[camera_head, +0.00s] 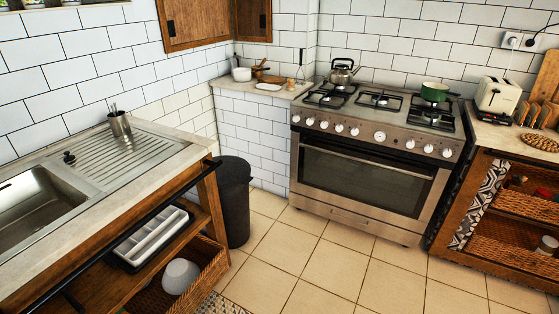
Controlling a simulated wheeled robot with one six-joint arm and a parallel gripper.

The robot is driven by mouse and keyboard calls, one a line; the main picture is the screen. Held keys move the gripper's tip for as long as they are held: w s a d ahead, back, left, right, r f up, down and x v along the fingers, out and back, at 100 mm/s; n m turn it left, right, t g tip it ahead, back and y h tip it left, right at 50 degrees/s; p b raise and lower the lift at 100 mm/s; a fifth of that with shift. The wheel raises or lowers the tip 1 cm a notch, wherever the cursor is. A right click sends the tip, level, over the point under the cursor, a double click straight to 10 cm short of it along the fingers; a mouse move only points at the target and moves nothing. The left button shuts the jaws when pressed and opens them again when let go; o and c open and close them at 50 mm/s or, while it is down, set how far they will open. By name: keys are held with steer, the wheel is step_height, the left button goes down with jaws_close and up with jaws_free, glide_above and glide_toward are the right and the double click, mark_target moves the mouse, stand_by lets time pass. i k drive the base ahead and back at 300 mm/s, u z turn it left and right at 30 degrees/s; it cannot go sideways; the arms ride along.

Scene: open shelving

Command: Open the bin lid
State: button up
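A dark grey round bin (235,205) stands on the tiled floor in the corner, between the wooden sink unit and the low white-tiled ledge. Its dark lid (234,168) lies flat on top and looks closed. The left part of the bin is hidden behind the end of the sink unit. My gripper does not show in this view.
The sink unit (178,150) with open shelves is at the left, with a dark rail along its front. A steel stove (365,170) stands right of the bin. The tiled floor (310,255) in front of both is clear.

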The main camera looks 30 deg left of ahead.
mark_target(235, 172)
steer(key=i, duration=0.8)
steer(key=u, duration=2.2)
steer(key=i, duration=1.65)
steer(key=z, duration=0.05)
